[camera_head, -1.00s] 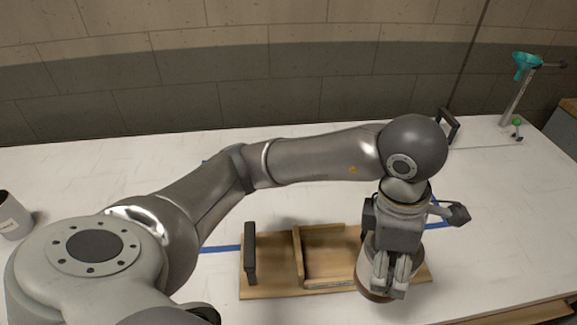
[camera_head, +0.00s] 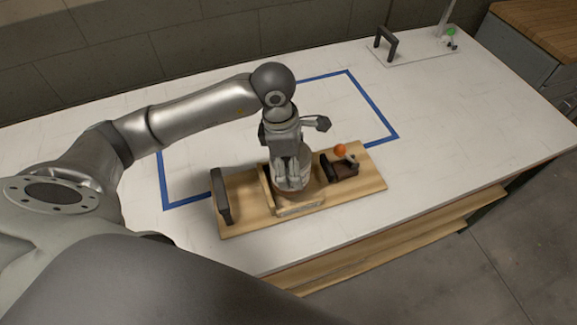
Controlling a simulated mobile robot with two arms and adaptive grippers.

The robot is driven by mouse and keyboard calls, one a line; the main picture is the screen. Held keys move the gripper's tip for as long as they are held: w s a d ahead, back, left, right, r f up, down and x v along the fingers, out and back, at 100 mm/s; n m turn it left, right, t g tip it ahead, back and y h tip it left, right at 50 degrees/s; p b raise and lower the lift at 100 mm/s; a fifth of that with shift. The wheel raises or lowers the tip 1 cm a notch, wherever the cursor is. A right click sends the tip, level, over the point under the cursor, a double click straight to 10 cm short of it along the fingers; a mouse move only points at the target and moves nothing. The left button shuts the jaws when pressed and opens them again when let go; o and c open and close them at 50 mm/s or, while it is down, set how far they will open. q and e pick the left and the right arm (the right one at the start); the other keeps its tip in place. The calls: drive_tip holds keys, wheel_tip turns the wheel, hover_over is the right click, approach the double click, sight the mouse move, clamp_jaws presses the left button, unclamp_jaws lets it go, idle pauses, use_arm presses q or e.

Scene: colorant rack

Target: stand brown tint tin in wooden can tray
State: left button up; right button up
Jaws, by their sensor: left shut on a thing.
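The brown tint tin (camera_head: 306,172) is a pale can partly covered by my left gripper (camera_head: 291,187). The gripper points down and is shut on it. The wooden can tray (camera_head: 245,214) lies on the white table, with a dark upright handle (camera_head: 221,195) at its left end. The tin is upright over the tray's middle compartment, behind a low front wall (camera_head: 300,208). Whether its base touches the tray floor is hidden. My right gripper is not in view.
A dark fitting with an orange ball (camera_head: 341,150) sits on the tray's right part. Blue tape (camera_head: 375,108) outlines a rectangle behind the tray. A clear plate with a dark handle (camera_head: 386,43) and a stand is at the back right. The table's right side is bare.

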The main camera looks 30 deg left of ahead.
use_arm(q)
drive_tip(key=shift+w+a+f, duration=0.1)
drive_tip(key=shift+a+f, duration=0.1)
drive_tip(key=f+p, duration=0.2)
drive_tip(key=f, duration=0.1)
drive_tip(key=shift+a, duration=0.35)
drive_tip(key=shift+w+f, duration=0.1)
drive_tip(key=shift+f, duration=0.45)
drive_tip(key=o, duration=1.4)
drive_tip(key=shift+f, duration=0.1)
drive_tip(key=shift+c, duration=0.2)
drive_tip(key=o, duration=0.5)
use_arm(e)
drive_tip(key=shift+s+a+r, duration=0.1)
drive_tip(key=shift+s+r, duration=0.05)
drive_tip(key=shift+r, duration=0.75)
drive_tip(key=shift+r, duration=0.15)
